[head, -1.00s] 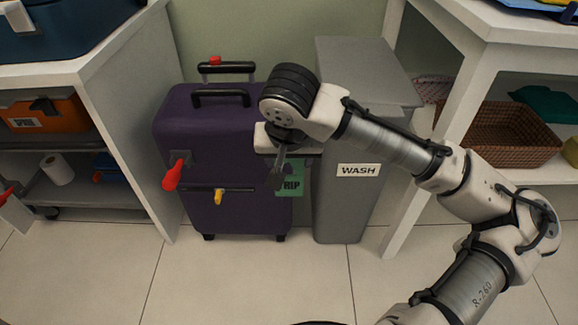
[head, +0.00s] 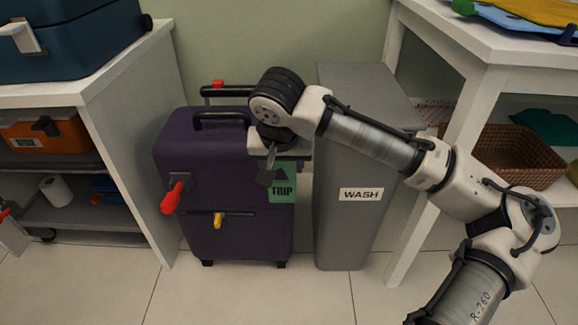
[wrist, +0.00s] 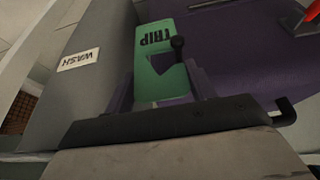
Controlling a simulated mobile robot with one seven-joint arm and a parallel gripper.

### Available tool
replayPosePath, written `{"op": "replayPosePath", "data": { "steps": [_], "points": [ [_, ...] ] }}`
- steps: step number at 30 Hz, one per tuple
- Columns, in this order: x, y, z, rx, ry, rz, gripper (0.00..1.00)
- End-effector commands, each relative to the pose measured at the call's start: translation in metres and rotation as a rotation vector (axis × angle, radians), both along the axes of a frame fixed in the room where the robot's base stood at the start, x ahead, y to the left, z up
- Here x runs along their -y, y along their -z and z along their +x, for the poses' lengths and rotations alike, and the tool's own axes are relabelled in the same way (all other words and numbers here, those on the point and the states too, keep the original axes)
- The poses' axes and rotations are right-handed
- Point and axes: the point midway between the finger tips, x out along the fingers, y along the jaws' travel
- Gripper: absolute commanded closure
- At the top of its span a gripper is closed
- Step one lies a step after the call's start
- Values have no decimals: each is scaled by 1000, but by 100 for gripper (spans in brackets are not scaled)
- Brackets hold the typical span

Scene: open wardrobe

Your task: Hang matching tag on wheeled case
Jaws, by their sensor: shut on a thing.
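The wheeled case (head: 225,170) is purple and stands upright on the floor, with black handles on top and a red and a yellow fitting on its front. My gripper (head: 267,174) is in front of the case's right side, shut on a green tag (head: 283,190). The tag reads TRIP and bears a dark triangle. In the wrist view the tag (wrist: 161,62) sits between the fingers, upside down, with the purple case (wrist: 250,50) behind it.
A grey bin (head: 352,235) labelled WASH stands close to the right of the case. A white shelf unit (head: 128,165) is at left, with a dark blue box (head: 75,45) on top. A white table (head: 505,45) with a wicker basket (head: 505,155) below is at right. Floor in front is clear.

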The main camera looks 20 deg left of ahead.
Motion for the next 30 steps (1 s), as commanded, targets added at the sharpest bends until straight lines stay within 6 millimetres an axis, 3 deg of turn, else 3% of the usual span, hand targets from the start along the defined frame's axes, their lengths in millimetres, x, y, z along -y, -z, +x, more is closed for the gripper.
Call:
{"op": "replayPosePath", "data": {
  "steps": [12,30],
  "points": [
    [-27,3,-8,-1,0,1,76],
    [-25,14,-8,0,0,0,76]
  ]
}}
